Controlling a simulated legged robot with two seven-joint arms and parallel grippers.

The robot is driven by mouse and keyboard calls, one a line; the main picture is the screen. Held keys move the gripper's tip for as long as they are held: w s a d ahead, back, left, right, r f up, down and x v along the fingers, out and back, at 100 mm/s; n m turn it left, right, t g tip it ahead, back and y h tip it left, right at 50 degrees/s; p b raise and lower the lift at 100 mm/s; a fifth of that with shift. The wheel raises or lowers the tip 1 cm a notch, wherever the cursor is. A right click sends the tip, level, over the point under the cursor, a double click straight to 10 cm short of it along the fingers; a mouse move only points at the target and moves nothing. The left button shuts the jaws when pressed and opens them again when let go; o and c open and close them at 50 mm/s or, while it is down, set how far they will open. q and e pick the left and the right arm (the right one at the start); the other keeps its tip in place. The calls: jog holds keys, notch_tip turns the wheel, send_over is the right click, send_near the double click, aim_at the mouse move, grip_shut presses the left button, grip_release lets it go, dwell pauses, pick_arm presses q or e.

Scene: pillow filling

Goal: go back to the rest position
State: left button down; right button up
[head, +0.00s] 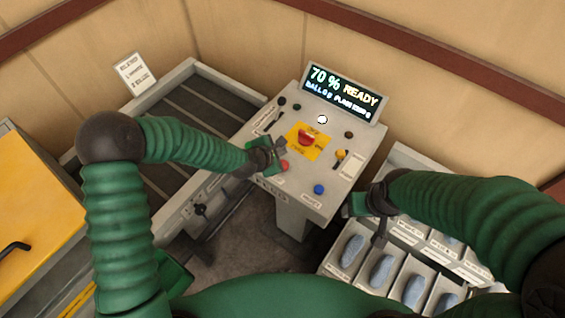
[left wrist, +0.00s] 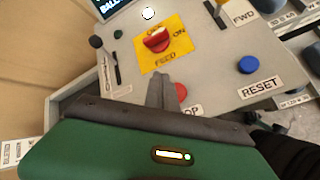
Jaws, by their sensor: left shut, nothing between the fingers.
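My left gripper (head: 277,157) is over the left front part of the grey control panel (head: 335,130), fingers shut and empty. In the left wrist view its fingertips (left wrist: 162,90) are close to a red button (left wrist: 181,92), just below the yellow feed plate (left wrist: 184,48) with its red knob (left wrist: 156,40). I cannot tell whether they touch the panel. My right gripper (head: 378,228) points down near the panel's right front corner, over the edge of the bins. Its fingers are too small and dark to tell whether they are open.
The panel has a blue button (head: 319,189), a yellow-topped lever (head: 341,154) and a display (head: 343,92) reading 70% READY. A conveyor-like bed (head: 190,105) stands behind my left arm. Bins with blue-grey items (head: 381,270) are at lower right. A yellow cabinet (head: 35,215) is at left.

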dwell(0.5)
pick_arm(q)
jog(key=s+a+f+m+b, duration=0.1)
jog(key=s+f+m+g+b, duration=0.1)
jog(key=m+b, duration=0.1)
jog(key=shift+s+a+f, duration=0.15)
jog(key=shift+a, duration=0.2)
jog(key=s+a+f+m+g+y+b, duration=0.2)
jog(key=s+a+m+b, duration=0.4)
jog(key=s+a+m, duration=0.2)
jog(key=s+a+f+m+g+y+b, duration=0.2)
jog(key=s+a+m+b, duration=0.5)
jog(key=s, duration=0.6)
jog(key=a+m, duration=0.2)
jog(key=m, duration=0.1)
jog(key=shift+s+a+f+y, duration=0.25)
jog(key=shift+f+y, duration=0.05)
jog(key=shift+f, duration=0.1)
